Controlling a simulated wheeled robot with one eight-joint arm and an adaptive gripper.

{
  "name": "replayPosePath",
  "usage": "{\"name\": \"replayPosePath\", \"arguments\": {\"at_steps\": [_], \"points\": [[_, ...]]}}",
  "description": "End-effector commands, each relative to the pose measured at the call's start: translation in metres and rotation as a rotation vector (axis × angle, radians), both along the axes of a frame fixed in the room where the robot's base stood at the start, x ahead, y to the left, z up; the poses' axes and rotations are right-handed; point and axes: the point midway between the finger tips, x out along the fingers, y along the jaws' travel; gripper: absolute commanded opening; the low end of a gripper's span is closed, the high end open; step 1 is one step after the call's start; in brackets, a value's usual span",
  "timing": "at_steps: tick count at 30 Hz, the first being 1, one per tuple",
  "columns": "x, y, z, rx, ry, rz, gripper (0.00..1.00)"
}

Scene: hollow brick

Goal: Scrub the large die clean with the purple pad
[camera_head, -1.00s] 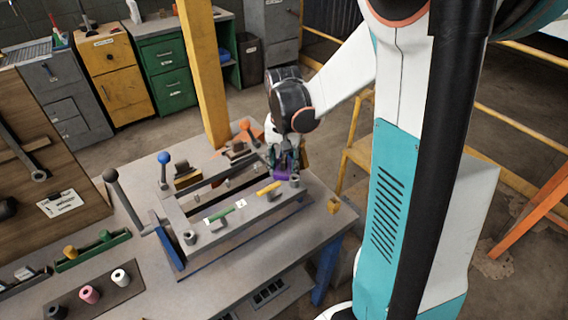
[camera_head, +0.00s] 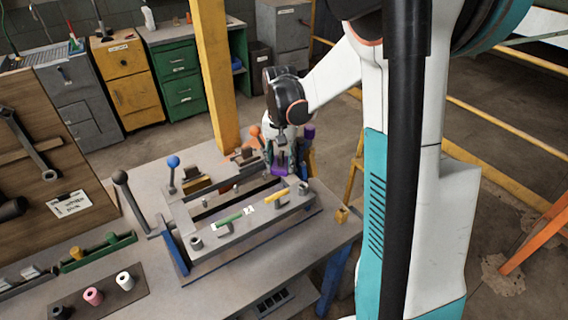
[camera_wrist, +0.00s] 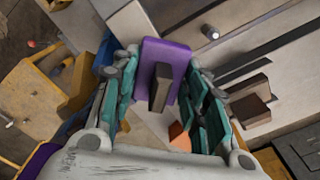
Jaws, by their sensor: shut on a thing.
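The large die looks to be the grey metal frame (camera_head: 212,236) on the workbench, with short posts and a long opening. My gripper (camera_head: 282,158) is over the frame's far right part. In the wrist view my gripper (camera_wrist: 162,85) has its teal fingers on both sides of the dark handle (camera_wrist: 160,90) of the purple pad (camera_wrist: 166,55). The pad also shows below the gripper in the head view (camera_head: 280,171). I cannot tell whether the pad touches the die. The finger contact on the handle is partly hidden.
A green bar (camera_head: 230,218) and a yellow bar (camera_head: 279,196) lie on the frame's near side. A blue-knobbed lever (camera_head: 172,163) and a dark-knobbed lever (camera_head: 121,178) stand to the left. A yellow column (camera_head: 212,75) rises behind the bench.

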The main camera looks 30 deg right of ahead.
Motion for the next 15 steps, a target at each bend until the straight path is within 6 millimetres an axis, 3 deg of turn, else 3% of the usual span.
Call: {"name": "replayPosePath", "arguments": {"at_steps": [15], "points": [[0.031,0.0,0.002,-0.003,-0.003,0.0,0.22]]}}
